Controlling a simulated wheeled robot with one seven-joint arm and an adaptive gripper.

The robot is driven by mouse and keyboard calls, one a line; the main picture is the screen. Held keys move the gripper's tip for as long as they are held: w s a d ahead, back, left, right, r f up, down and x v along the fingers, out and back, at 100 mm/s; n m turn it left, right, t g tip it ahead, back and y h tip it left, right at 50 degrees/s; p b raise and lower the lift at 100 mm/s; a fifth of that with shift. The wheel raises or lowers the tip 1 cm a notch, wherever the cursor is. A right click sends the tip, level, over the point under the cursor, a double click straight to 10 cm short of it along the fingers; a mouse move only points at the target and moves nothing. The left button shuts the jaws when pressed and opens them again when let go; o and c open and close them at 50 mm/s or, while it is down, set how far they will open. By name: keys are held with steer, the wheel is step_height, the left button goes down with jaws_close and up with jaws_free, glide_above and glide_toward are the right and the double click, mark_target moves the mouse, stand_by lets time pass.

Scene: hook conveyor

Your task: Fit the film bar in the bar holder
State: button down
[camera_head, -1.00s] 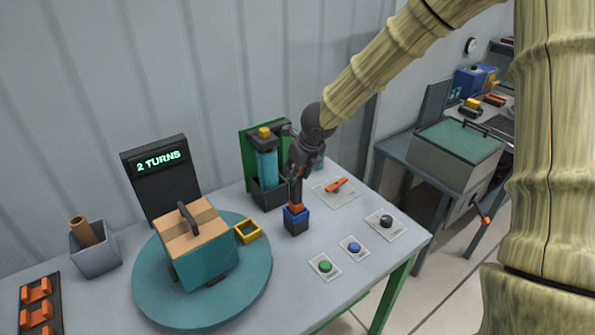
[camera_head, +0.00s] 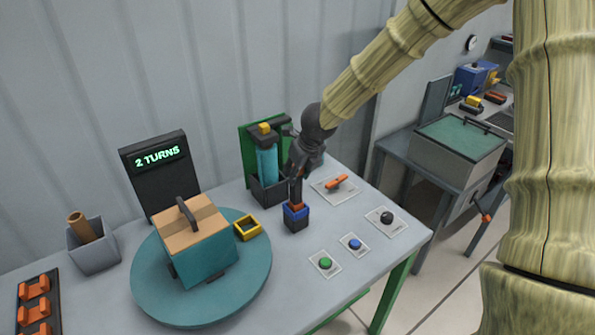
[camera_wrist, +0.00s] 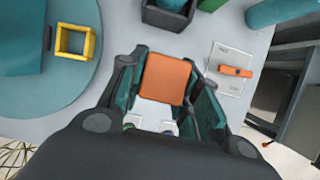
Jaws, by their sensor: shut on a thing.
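The orange end of a bar, which I take as the film bar (camera_wrist: 167,79), is between my fingers in the wrist view. My gripper (camera_head: 296,196) is shut on it, pointing down. In the head view the orange part is directly above and meets a small dark box with a blue rim (camera_head: 296,217), which looks like the bar holder. I cannot tell how deep the bar sits in it. The fingers hide part of the bar, and the wrist view does not show the box. A yellow square frame (camera_head: 248,228) is at the turntable's edge.
A teal turntable (camera_head: 160,302) with a carton (camera_head: 203,252) is at left. A teal film roll (camera_head: 267,162) stands behind my gripper. Green (camera_head: 325,263), blue (camera_head: 354,244) and black (camera_head: 386,217) buttons and an orange switch (camera_head: 337,181) are to the right.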

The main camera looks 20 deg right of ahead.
steer(key=shift+f+b, duration=0.4)
steer(key=shift+f, duration=0.15)
steer(key=c, duration=0.9)
jaws_free()
steer(key=shift+c, duration=0.2)
steer(key=v, duration=1.2)
steer(key=shift+r, duration=0.1)
